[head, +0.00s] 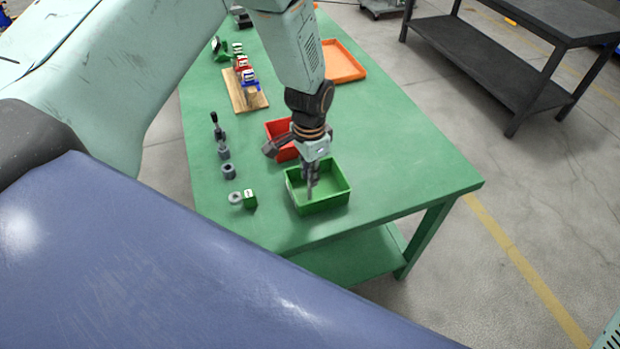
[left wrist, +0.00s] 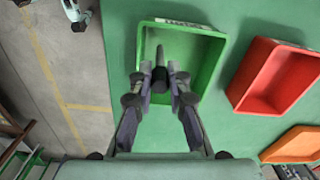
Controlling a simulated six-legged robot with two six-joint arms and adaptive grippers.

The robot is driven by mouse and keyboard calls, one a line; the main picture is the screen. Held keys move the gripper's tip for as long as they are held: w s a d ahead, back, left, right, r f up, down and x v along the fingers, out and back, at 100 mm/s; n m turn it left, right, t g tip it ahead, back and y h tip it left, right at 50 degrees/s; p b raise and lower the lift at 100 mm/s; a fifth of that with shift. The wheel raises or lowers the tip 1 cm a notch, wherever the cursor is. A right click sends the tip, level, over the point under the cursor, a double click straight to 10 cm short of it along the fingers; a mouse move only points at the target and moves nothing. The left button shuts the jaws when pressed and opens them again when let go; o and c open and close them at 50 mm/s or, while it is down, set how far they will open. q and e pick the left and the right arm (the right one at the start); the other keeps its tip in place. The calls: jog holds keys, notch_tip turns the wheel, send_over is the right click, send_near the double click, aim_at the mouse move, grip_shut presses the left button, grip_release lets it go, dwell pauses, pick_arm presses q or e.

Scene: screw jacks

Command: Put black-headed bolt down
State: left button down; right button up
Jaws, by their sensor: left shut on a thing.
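My left gripper (head: 311,178) points down over the green bin (head: 335,200) near the front of the green table. In the left wrist view the gripper's fingers (left wrist: 160,88) are closed around the black-headed bolt (left wrist: 160,80), its dark round end facing the camera. The green bin's floor (left wrist: 200,50) lies behind the bolt in that view. I cannot tell whether the bolt touches the floor of the bin. My right gripper is not in view.
A red bin (head: 278,130) stands just behind the green one, and an orange tray (head: 345,62) lies further back. Left of the bins are a black-topped part (head: 216,126), grey cylinders (head: 229,171), a ring (head: 235,198) and a green block (head: 250,199). The table's right side is clear.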

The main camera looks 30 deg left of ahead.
pick_arm(q)
jog(key=shift+a+f, duration=0.2)
jog(key=shift+f, duration=1)
jog(key=shift+d+f, duration=0.1)
jog(key=shift+d, duration=0.3)
jog(key=shift+f, duration=0.1)
jog(key=c, duration=1.6)
grip_release()
jog(key=shift+a+f, duration=0.1)
jog(key=shift+a, duration=0.2)
jog(key=o, duration=0.3)
jog(key=shift+d, duration=0.3)
